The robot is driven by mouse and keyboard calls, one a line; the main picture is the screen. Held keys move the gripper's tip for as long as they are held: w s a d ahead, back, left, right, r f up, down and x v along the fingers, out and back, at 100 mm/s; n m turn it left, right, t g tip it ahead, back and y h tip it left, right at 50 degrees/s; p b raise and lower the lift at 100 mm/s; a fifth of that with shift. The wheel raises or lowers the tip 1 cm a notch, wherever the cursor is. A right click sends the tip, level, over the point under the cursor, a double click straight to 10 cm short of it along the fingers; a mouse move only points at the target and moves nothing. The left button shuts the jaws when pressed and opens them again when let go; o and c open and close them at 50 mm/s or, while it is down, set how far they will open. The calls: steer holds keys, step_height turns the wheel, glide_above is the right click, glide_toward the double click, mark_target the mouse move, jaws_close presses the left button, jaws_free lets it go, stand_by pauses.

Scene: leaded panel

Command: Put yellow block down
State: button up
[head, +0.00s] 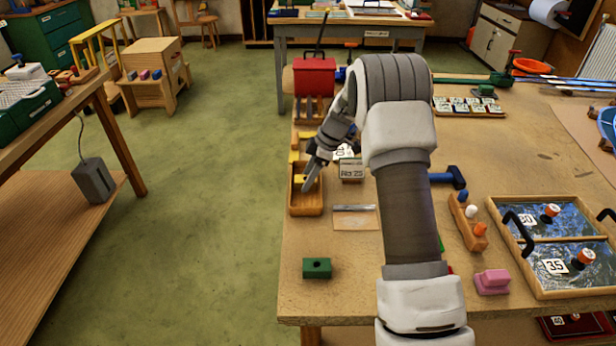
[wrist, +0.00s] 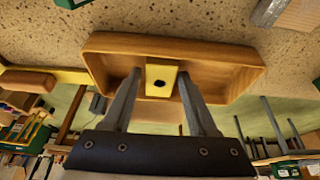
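The yellow block (wrist: 161,78), with a dark round hole in its face, is in the small wooden tray (wrist: 225,52) in the wrist view. My gripper (wrist: 160,72) reaches into the tray with one finger on each side of the block. Narrow gaps seem to show between the fingertips and the block, so the fingers look open around it. In the head view the tray (head: 306,210) lies near the left edge of the workbench, and my gripper (head: 309,184) points down into it, partly hiding the yellow block (head: 299,178).
A green block (head: 317,268) and a pink block (head: 492,282) stand on the workbench (head: 340,295). A wooden holder (head: 465,222) and a framed panel (head: 560,240) are farther right. The front left bench is mostly clear.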

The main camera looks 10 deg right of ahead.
steer(key=shift+o, duration=0.5)
steer(key=shift+r, duration=0.2)
steer(key=w+v, duration=0.1)
steer(key=v, duration=1.1)
steer(key=s+a+r+m+t+h, duration=0.15)
steer(key=s+r+m, duration=0.25)
steer(key=s+r, duration=0.45)
steer(key=s+a+r+m+t+h, duration=0.15)
steer(key=s+r+m, duration=0.25)
steer(key=s, duration=0.6)
steer(key=s+a+r+m+h, duration=0.1)
steer(key=s+a+r+m, duration=0.15)
steer(key=s, duration=0.65)
steer(key=s+d+f+m+t, duration=0.1)
steer(key=s+f+m, duration=0.1)
steer(key=s+m, duration=0.3)
steer(key=s, duration=0.4)
steer(key=shift+s+f+t+h, duration=0.15)
steer(key=shift+s+t+h, duration=0.15)
steer(key=shift+t, duration=0.1)
